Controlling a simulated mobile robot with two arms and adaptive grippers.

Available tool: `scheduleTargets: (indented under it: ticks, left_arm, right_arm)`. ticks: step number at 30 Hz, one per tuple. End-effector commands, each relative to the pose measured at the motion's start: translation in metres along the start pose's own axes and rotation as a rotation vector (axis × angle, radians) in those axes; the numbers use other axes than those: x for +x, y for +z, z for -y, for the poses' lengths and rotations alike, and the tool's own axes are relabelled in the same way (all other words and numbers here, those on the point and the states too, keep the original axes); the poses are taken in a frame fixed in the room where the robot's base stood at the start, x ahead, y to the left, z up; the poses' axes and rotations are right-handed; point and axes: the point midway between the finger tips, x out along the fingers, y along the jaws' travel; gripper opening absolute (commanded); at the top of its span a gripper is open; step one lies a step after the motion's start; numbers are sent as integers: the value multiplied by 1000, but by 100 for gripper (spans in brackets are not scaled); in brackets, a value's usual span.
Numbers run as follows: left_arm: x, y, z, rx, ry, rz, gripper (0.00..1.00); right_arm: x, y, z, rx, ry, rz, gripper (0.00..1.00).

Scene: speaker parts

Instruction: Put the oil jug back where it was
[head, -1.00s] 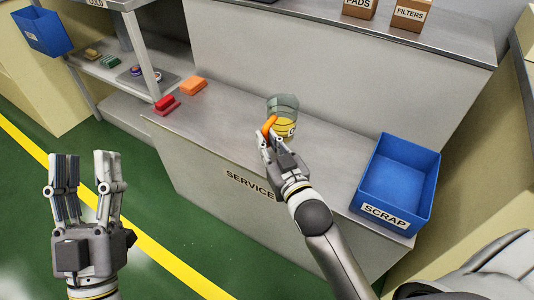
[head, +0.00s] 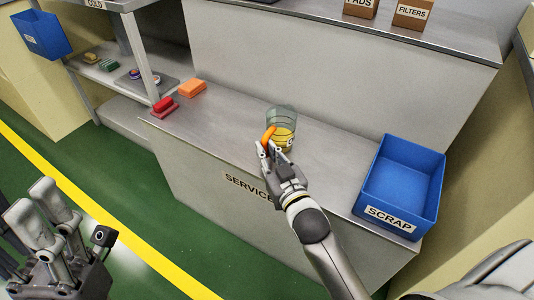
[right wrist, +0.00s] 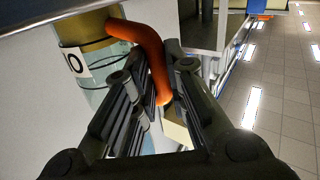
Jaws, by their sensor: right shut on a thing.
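The oil jug (head: 284,117) is a clear vessel with yellow oil low inside, a label and an orange handle. It appears upright at the service counter (head: 225,130); I cannot tell whether its base touches the top. My right gripper (head: 270,150) is shut on the orange handle, on the jug's near side. The right wrist view shows the handle (right wrist: 150,50) between my fingers and part of the jug (right wrist: 75,65) beside them. My left gripper (head: 48,205) is empty and open at the lower left, over the floor.
A blue SCRAP bin (head: 403,185) stands at the counter's right end. A red block (head: 164,104) and an orange block (head: 192,88) lie at its left end. Boxes labelled PADS (head: 361,6) and FILTERS (head: 412,14) stand on the raised shelf. The counter's middle is clear.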

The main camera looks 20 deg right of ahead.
Motion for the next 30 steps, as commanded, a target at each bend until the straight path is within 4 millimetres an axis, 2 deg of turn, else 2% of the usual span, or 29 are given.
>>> scheduleTargets:
  ticks: [10,11,15,26,30]
  left_arm:
    - [-1,-3,0,-1,0,-15,46]
    - [0,-3,0,-1,0,-17,46]
    - [0,-3,0,-1,0,-15,46]
    - [0,-2,0,-1,0,-9,46]
    - [3,10,1,5,-1,56,46]
  right_arm:
    - [0,3,0,0,0,-2,0]
    - [0,3,0,1,0,0,18]
    - [0,3,0,1,0,0,35]
    - [0,0,0,0,0,0,35]
    - [-10,0,0,1,0,3,35]
